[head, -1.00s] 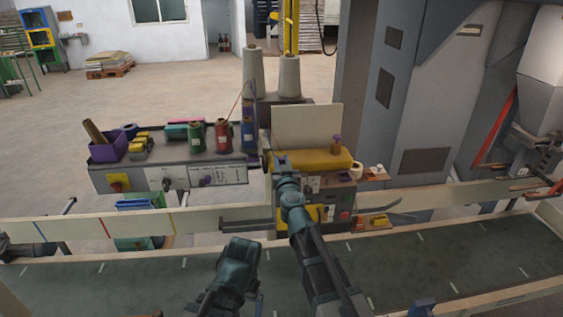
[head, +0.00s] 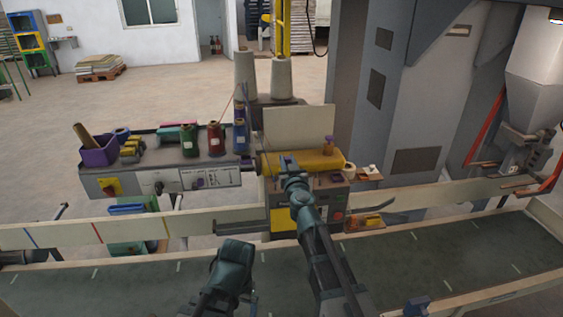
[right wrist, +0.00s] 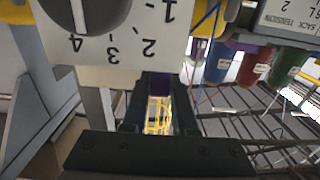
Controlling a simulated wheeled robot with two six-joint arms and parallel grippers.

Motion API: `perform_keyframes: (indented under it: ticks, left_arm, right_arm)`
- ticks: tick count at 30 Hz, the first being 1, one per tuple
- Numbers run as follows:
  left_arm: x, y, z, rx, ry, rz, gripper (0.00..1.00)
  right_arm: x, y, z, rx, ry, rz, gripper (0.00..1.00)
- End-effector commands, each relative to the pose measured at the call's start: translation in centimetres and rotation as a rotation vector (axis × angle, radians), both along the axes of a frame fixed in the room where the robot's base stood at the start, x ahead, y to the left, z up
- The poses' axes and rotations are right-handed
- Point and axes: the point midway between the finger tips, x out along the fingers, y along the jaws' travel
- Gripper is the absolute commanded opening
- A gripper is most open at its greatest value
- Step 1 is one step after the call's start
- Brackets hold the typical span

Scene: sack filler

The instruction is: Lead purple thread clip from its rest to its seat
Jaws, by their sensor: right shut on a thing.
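My right gripper (head: 287,161) is at the front of the sewing machine head (head: 318,161), a yellow roll-shaped body, near its left end. In the right wrist view its two fingers (right wrist: 158,100) are shut on a small purple piece, the purple thread clip (right wrist: 158,84), in front of a white numbered dial plate (right wrist: 120,48). The clip is hidden by the gripper in the head view. I cannot make out the clip's seat. My left arm shows at the bottom of the head view, but no left fingers are visible.
Green (head: 187,137), red (head: 215,138) and blue thread spools stand on the grey bench (head: 150,180) to the left, with a purple bin (head: 98,152). Two pale cones (head: 286,78) stand behind. A conveyor belt (head: 440,255) and its pale rail run in front.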

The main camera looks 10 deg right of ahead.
Motion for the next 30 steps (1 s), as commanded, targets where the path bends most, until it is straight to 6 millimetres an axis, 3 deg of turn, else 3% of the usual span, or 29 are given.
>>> perform_keyframes:
  ticks: [30]
  left_arm:
    - [0.0,0.0,0.0,0.000,0.000,0.000,0.96]
  right_arm:
    - [0.2,-6.9,0.0,0.000,0.001,-0.001,0.00]
